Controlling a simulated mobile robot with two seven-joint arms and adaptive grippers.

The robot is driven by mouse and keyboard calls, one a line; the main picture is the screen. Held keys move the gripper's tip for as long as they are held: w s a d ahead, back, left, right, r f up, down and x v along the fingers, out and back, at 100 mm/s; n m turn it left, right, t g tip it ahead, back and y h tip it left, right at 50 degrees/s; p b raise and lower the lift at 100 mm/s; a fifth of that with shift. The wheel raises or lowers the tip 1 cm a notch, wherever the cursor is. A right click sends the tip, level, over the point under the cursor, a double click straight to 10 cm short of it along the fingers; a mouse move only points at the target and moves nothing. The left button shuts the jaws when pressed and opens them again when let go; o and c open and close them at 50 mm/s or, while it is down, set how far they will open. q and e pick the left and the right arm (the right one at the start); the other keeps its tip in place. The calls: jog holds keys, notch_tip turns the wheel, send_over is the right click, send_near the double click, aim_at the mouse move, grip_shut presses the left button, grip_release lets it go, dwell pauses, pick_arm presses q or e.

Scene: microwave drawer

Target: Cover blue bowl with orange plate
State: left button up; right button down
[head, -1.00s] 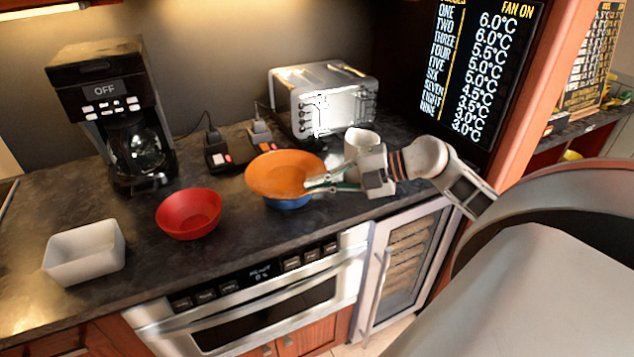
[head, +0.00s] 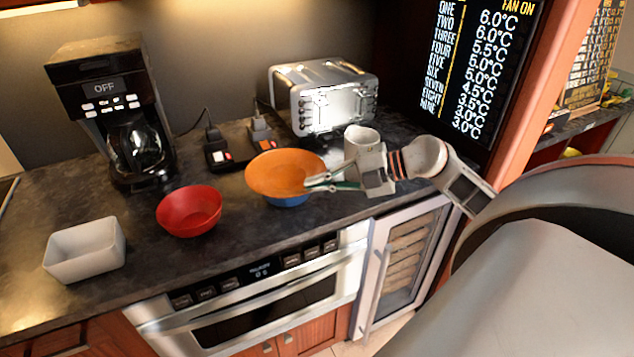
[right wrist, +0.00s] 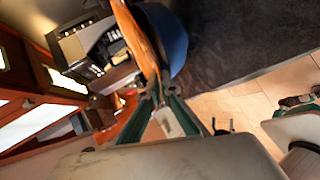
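The orange plate (head: 284,172) lies over the blue bowl (head: 288,201) on the dark counter. Only a strip of the bowl's side shows below the plate in the head view. My right gripper (head: 318,183) is at the plate's right edge, with its fingers closed on the rim. In the right wrist view the fingers (right wrist: 160,82) converge on the edge of the orange plate (right wrist: 141,40), and the blue bowl (right wrist: 168,40) is close beside it. Whether the plate fully touches the bowl's rim is hard to tell. My left gripper is not in view.
A red bowl (head: 189,211) and a white rectangular dish (head: 85,250) stand to the left. A coffee maker (head: 112,115), a toaster (head: 323,97) and a white cup (head: 362,138) stand behind or beside. The drawer (head: 260,300) below the counter is shut.

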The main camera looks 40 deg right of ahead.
jog(key=shift+f, duration=0.4)
dwell(0.5)
jog(key=c, duration=2.2)
grip_release()
jog(key=shift+s, duration=0.1)
jog(key=v, duration=1.1)
jog(key=shift+s+d+r, duration=0.25)
jog(key=shift+s, duration=0.05)
